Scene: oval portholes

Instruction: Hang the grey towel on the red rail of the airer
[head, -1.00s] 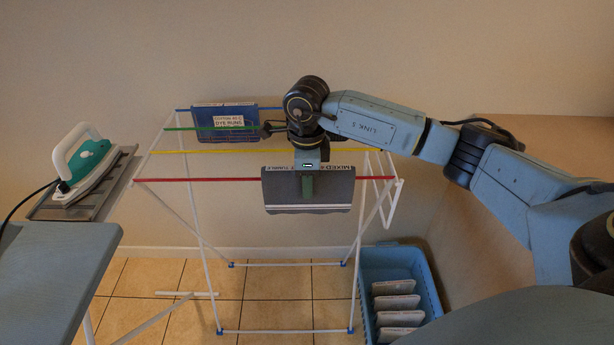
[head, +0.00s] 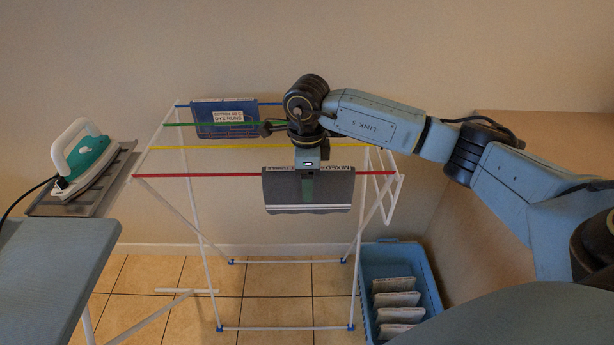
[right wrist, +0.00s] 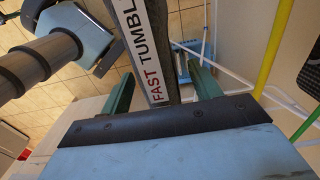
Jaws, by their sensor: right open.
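The grey towel (head: 285,192), with a white stripe near its lower edge and a label strip along its top, lies over the red rail (head: 210,176) of the white airer, its front part hanging down. My right gripper (head: 307,186) is over the towel's middle and hides part of it. In the right wrist view its two green fingers (right wrist: 163,88) stand apart on either side of the towel's labelled edge (right wrist: 148,50), with gaps visible. The towel's far side is hidden. My left gripper is not in view.
A blue towel (head: 215,117) with a white label hangs at the back rails, beyond the yellow rail (head: 225,147). An iron (head: 88,160) stands on a board at left. A blue crate (head: 372,262) holding several folded cloths stands on the floor at right.

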